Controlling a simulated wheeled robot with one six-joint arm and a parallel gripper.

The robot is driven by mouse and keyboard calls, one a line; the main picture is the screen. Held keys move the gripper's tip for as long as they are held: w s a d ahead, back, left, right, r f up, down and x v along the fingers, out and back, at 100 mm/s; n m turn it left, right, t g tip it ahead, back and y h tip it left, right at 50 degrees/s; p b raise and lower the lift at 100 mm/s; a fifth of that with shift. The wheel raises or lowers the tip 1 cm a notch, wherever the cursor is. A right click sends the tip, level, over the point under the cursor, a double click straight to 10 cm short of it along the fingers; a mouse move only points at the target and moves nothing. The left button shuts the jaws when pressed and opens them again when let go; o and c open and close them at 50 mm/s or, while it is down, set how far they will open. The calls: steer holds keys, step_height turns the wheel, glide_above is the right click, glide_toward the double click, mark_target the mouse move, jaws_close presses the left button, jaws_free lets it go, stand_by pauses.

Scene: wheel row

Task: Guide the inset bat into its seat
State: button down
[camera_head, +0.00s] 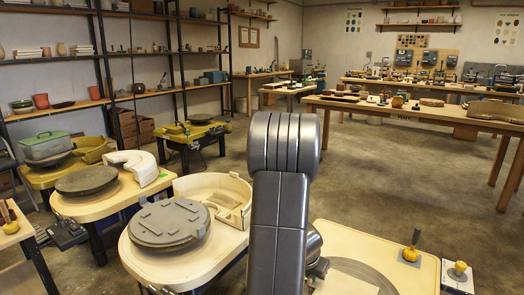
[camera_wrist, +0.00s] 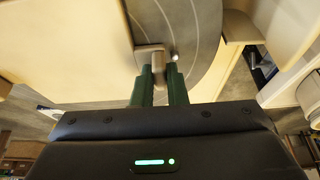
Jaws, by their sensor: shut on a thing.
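My gripper (camera_wrist: 163,72) has two green fingers, shut on a small beige-grey block (camera_wrist: 150,52) that looks like a grip tab. The block is over or against a grey wheel head (camera_wrist: 182,22) with pale concentric lines. My arm hides my gripper in the head view.
A cream wheel table (camera_head: 405,245) surrounds the wheel head. A yellow sponge tool (camera_head: 410,254) stands on its right side, and another sits on a white box (camera_head: 457,275). A neighbouring wheel with a grey ribbed disc (camera_head: 168,222) and splash pan (camera_head: 222,190) stands at left.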

steer(key=shift+r, duration=0.75)
stand_by(1.6)
steer(key=shift+r+p, duration=2.35)
steer(key=shift+r, duration=0.35)
steer(key=shift+a, duration=0.1)
steer(key=w+a+r+n+y+p, duration=0.1)
steer(key=w+a+n, duration=0.15)
steer(key=a, duration=0.55)
steer(key=w+a+r+n+y, duration=0.1)
steer(key=w+a+n+y, duration=0.1)
steer(key=a+n, duration=0.35)
step_height(320, 180, up, 20)
steer(key=w+a+m+p, duration=0.1)
steer(key=w+p, duration=0.1)
steer(key=p, duration=2.3)
steer(key=shift+a+t, duration=0.25)
steer(key=shift+t, duration=0.15)
steer(key=shift+w+f, duration=0.1)
